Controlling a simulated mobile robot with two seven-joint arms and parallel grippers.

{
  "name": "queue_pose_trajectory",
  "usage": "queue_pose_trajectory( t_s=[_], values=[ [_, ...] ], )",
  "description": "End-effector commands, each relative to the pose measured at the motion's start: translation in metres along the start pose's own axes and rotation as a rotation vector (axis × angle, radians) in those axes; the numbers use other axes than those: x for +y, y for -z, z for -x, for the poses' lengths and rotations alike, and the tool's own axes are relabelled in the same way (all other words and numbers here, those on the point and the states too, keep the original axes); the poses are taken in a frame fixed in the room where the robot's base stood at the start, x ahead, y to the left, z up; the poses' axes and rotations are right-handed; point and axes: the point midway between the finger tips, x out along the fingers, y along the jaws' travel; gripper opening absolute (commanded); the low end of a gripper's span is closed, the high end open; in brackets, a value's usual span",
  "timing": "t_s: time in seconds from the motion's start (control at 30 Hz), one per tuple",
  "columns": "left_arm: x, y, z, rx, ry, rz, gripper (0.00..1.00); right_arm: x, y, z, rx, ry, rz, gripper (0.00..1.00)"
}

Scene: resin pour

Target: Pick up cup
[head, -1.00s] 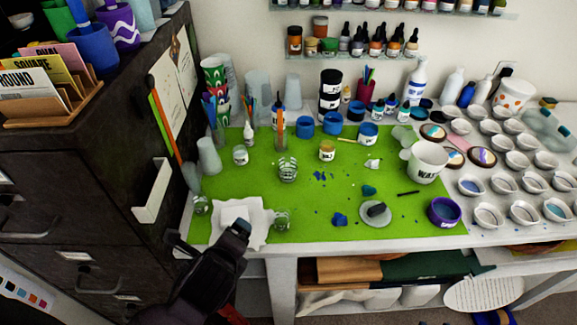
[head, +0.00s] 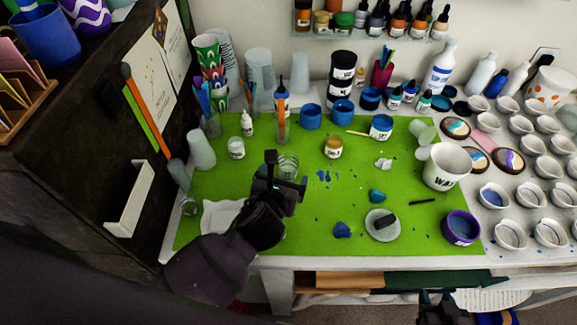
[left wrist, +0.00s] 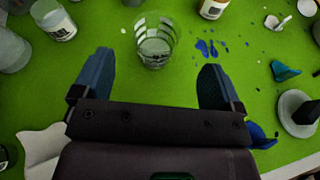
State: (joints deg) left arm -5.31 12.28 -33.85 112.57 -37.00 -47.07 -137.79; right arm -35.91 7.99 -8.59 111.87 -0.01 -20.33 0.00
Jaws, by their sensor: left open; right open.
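A clear graduated cup (left wrist: 155,42) stands upright on the green mat, just beyond my left fingertips in the left wrist view. In the head view the cup (head: 289,163) is partly hidden behind my left gripper (head: 287,180). My left gripper also shows in the left wrist view (left wrist: 155,78), with its two blue-grey fingers spread wide and nothing between them. The cup lies roughly centred across the gap. My right gripper (head: 437,305) is open, low at the bottom right of the head view, in front of the table's edge.
A labelled jar (head: 236,148) and an amber jar (head: 333,147) flank the cup. A large white cup (head: 446,167), a grey disc (head: 382,226) and a purple-rimmed pot (head: 461,228) stand to the right. A dark cabinet (head: 85,165) borders the left. Bare green mat (head: 330,205) lies between.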

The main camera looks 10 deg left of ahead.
Motion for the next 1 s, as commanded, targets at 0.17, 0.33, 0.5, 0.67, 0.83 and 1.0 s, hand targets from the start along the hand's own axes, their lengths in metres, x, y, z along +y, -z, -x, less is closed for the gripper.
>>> queue_pose_trajectory(
  t_s=[0.17, 0.33, 0.5, 0.67, 0.83, 1.0],
  values=[
    [0.000, 0.000, -0.016, 0.000, 0.000, 0.002, 0.91, 0.000, 0.003, -0.002, 0.007, 0.001, 0.001, 0.43],
    [0.001, -0.002, -0.027, 0.000, 0.000, 0.001, 0.91, -0.001, 0.011, -0.003, 0.021, 0.002, 0.002, 0.43],
    [0.006, -0.004, -0.050, 0.001, 0.000, 0.004, 0.91, 0.000, 0.015, -0.001, 0.024, 0.002, 0.002, 0.43],
    [0.005, -0.003, -0.066, 0.001, 0.000, 0.003, 0.91, 0.000, 0.013, -0.002, 0.024, 0.002, 0.003, 0.43],
    [0.005, -0.003, -0.070, 0.001, 0.001, 0.003, 0.91, 0.000, 0.011, -0.002, 0.020, 0.002, 0.003, 0.43],
    [0.005, -0.003, -0.070, 0.001, 0.001, 0.002, 0.87, 0.000, 0.008, -0.002, 0.014, 0.002, 0.003, 0.43]
  ],
)
